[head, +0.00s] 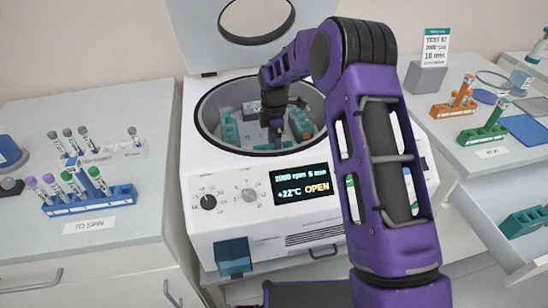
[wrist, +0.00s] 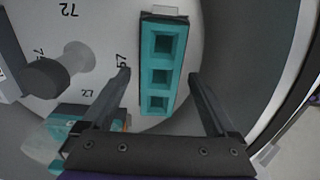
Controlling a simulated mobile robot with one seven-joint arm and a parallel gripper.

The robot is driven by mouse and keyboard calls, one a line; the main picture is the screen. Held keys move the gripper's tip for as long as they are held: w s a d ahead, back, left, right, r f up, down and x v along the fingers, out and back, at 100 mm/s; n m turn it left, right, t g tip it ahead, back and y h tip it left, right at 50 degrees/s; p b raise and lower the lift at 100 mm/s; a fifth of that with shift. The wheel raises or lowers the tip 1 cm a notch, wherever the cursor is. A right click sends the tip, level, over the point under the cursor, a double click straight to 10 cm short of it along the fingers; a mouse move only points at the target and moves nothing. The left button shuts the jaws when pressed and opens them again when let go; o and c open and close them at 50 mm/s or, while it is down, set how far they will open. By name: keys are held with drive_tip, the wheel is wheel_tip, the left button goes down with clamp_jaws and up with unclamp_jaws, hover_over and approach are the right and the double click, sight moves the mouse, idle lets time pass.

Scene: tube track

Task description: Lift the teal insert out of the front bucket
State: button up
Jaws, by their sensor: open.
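The teal insert (wrist: 158,90) is a narrow block with a row of three square holes, seated in the dark-rimmed front bucket (wrist: 143,60) in the wrist view. In the head view the teal of the front bucket's insert (head: 262,153) shows low in the open centrifuge bowl. My gripper (wrist: 158,76) is open, with one finger on each side of the insert and gaps visible on both sides. In the head view my gripper (head: 273,132) reaches down into the bowl above the front bucket. I cannot tell the fingertips' height against the insert.
More teal pieces stand at the bowl's left (head: 229,128) and right (head: 300,122). The bowl rim (head: 207,140) surrounds my gripper. A rotor hub knob (wrist: 50,78) is left in the wrist view. Tube racks stand on the left counter (head: 40,245) and right counter. An open drawer (head: 500,200) is at right.

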drive_tip(key=shift+f, duration=0.1)
drive_tip(key=c, duration=1.4)
drive_tip(key=shift+c, duration=0.2)
wheel_tip(320, 180, up, 10)
drive_tip(key=shift+p, duration=0.3)
wheel_tip(320, 180, up, 6)
drive_tip(key=p, duration=0.2)
idle(0.3)
